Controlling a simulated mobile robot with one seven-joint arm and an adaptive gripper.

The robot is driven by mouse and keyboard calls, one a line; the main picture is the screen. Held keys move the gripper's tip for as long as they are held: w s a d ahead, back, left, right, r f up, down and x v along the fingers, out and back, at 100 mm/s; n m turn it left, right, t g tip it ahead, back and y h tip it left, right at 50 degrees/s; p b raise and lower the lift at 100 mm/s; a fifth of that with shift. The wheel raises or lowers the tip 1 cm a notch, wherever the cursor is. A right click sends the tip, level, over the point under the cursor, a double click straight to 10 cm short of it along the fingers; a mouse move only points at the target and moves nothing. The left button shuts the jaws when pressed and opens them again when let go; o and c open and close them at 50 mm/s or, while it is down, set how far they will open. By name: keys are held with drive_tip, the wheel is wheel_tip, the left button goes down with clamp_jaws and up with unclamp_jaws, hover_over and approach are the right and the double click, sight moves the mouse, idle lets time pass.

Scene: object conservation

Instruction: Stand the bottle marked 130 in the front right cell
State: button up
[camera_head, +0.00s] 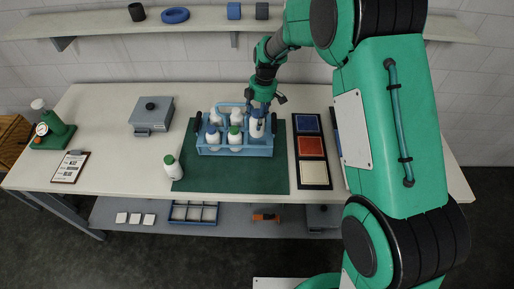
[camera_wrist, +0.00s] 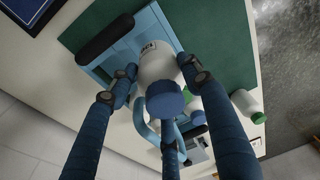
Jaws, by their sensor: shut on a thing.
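My gripper (camera_head: 262,105) is shut on a white bottle (camera_head: 257,128) at the right end of the blue crate (camera_head: 238,151). In the wrist view the held bottle (camera_wrist: 157,64) has a blue cap and a label too small to read surely; my fingers (camera_wrist: 160,80) close around it. It looks upright over the crate's right-hand cells. I cannot tell whether its base rests on the crate floor. Several white bottles stand in the crate's other cells, one with a green cap (camera_head: 234,131) in front. Another green-capped bottle (camera_head: 173,168) stands outside, left of the crate.
The crate sits on a green mat (camera_head: 230,178), whose front part is bare. A black tray (camera_head: 313,174) with coloured squares lies to the right. A grey box (camera_head: 151,115), a clipboard (camera_head: 70,167) and a green gauge device (camera_head: 53,130) stand at left. A shelf (camera_head: 120,24) runs behind.

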sight(258, 134)
drive_tip(key=shift+f, duration=3.15)
drive_tip(key=shift+f, duration=1.85)
drive_tip(key=shift+f, duration=0.2)
drive_tip(key=o, duration=1.3)
drive_tip(key=shift+o, duration=0.2)
drive_tip(key=shift+r, duration=0.2)
